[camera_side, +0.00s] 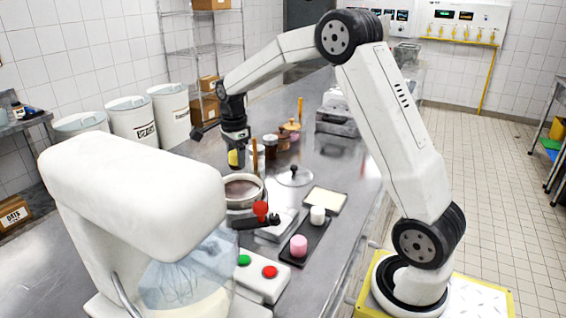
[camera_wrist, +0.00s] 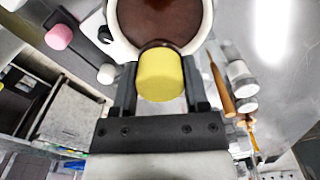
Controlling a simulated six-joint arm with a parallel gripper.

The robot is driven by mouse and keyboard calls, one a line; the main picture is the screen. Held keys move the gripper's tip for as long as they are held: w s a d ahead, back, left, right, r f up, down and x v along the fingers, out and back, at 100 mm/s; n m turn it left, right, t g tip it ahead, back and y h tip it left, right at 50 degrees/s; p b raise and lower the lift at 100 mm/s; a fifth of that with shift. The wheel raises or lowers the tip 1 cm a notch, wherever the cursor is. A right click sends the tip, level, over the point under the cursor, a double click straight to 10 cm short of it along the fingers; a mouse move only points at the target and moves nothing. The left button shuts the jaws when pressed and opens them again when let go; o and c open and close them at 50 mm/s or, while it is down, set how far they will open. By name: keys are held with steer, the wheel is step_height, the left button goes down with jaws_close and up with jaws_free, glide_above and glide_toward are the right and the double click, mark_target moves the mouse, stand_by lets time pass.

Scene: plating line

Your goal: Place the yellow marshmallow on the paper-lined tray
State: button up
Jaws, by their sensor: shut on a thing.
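My gripper (camera_side: 236,150) is shut on the yellow marshmallow (camera_side: 236,158), which hangs in the air just behind the pot of dark chocolate (camera_side: 262,190) in the side view. In the wrist view the yellow marshmallow (camera_wrist: 160,76) sits between the two fingers of my gripper (camera_wrist: 160,82), with the chocolate pot (camera_wrist: 113,25) beyond it. I cannot tell whether its underside is coated. The paper-lined tray (camera_side: 325,200), with a pale sheet and dark rim, lies right of the pot in the side view, apart from my gripper; its pale sheet looks empty.
A dark tray (camera_side: 318,239) holds a white marshmallow (camera_side: 318,214) and a pink marshmallow (camera_side: 299,245). Jars (camera_side: 270,143) stand beside my gripper. A large white mixer (camera_side: 130,200) fills the left foreground.

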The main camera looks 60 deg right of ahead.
steer(key=s+d, duration=0.4)
steer(key=s, duration=0.3)
steer(key=s+d, duration=0.5)
steer(key=s, duration=0.3)
steer(key=s+f, duration=0.3)
steer(key=s, duration=1.1)
steer(key=shift+s+d, duration=0.2)
steer(key=shift+s, duration=0.1)
steer(key=shift+w+d+f, duration=1.45)
steer(key=shift+w+f, duration=0.1)
steer(key=shift+w, duration=0.15)
steer(key=shift+w+d+f, duration=1.5)
steer(key=shift+w+f, duration=0.1)
steer(key=shift+w, duration=0.1)
steer(key=shift+w+d+f, duration=1.45)
steer(key=shift+w+f, duration=0.1)
steer(key=shift+w, duration=0.15)
